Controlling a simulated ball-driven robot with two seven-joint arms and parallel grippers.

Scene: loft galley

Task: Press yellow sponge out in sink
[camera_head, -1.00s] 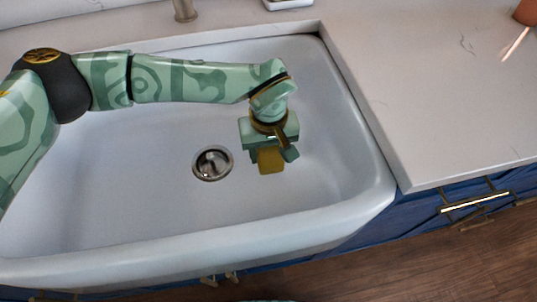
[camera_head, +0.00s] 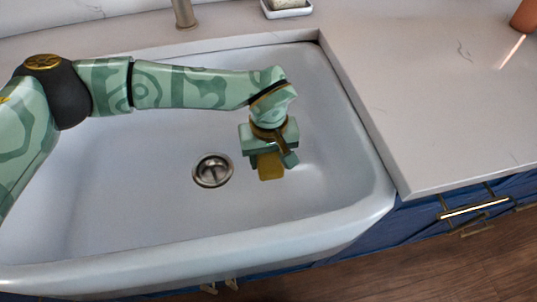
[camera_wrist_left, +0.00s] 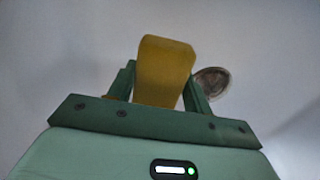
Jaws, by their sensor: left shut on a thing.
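The yellow sponge (camera_head: 270,171) is in my left gripper (camera_head: 274,162), inside the white sink (camera_head: 130,210), to the right of the drain. In the left wrist view the sponge (camera_wrist_left: 165,70) stands up between the two green fingers of the gripper (camera_wrist_left: 160,88), which are shut on it. Part of the sponge is hidden by the gripper in the head view. I cannot tell whether the sponge touches the sink floor. My right gripper is not in view.
The metal drain (camera_head: 212,170) lies just left of the sponge and also shows in the left wrist view (camera_wrist_left: 212,83). A tap (camera_head: 184,12) and a small dish (camera_head: 287,10) stand behind the sink. The pale counter (camera_head: 430,100) is mostly clear.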

